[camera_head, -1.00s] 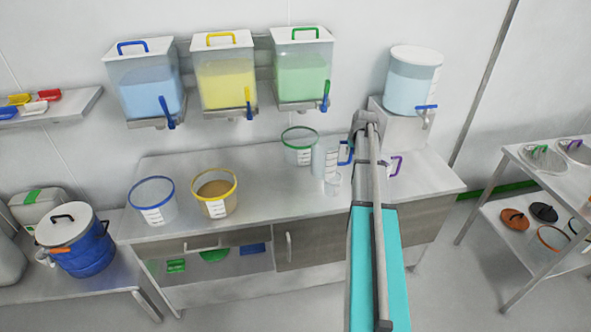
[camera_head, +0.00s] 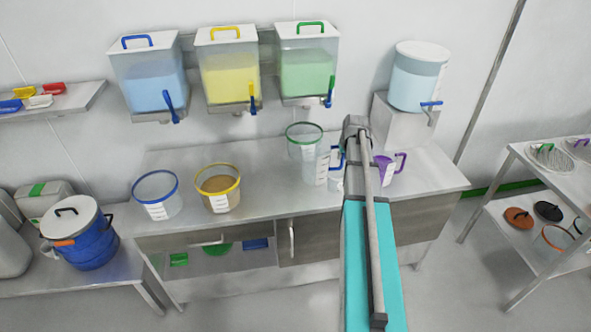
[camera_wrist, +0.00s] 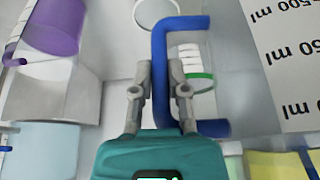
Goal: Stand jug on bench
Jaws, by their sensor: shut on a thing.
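A clear jug with a blue handle and printed markings (camera_head: 315,168) is over the middle of the bench (camera_head: 262,190), upright in the head view. It fills the right of the wrist view (camera_wrist: 285,60), where "500 ml" and "50 ml" can be read. My gripper (camera_wrist: 160,75) is shut on its blue handle, one finger on each side of the upright bar. My arm hides the gripper in the head view. I cannot tell whether the jug's base touches the bench.
A green-rimmed bucket (camera_head: 304,136) stands behind the jug. A small clear beaker (camera_head: 337,183) is close beside it, and a purple jug (camera_head: 383,170) stands right of my arm. Blue-rimmed (camera_head: 157,196) and yellow-rimmed (camera_head: 219,190) buckets stand left. Bench between is clear.

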